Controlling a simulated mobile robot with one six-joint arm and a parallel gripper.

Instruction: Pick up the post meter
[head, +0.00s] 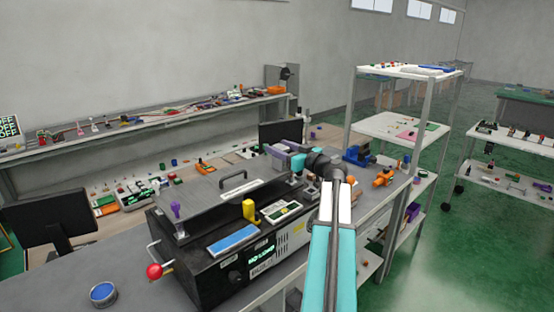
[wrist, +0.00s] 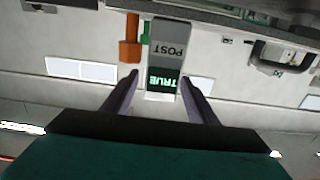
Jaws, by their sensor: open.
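In the wrist view the post meter (wrist: 167,55) is a grey block marked POST with a dark screen reading TRUE in green, appearing upside down. My gripper (wrist: 159,76) is open there, with its two dark fingers on either side of the meter's screen end. I see a gap beside the left finger; the right fingertip appears very close to the meter's edge, and I cannot tell if they touch. In the head view my gripper (head: 277,150) is above the bench behind the black machine. I cannot make out the meter there.
An orange object (wrist: 129,42) stands close beside the meter in the wrist view, with a green one next to it. A dark handle (wrist: 270,60) is at the right. In the head view a black machine (head: 205,280) fills the near bench, with a shelf rack (head: 408,72) at right.

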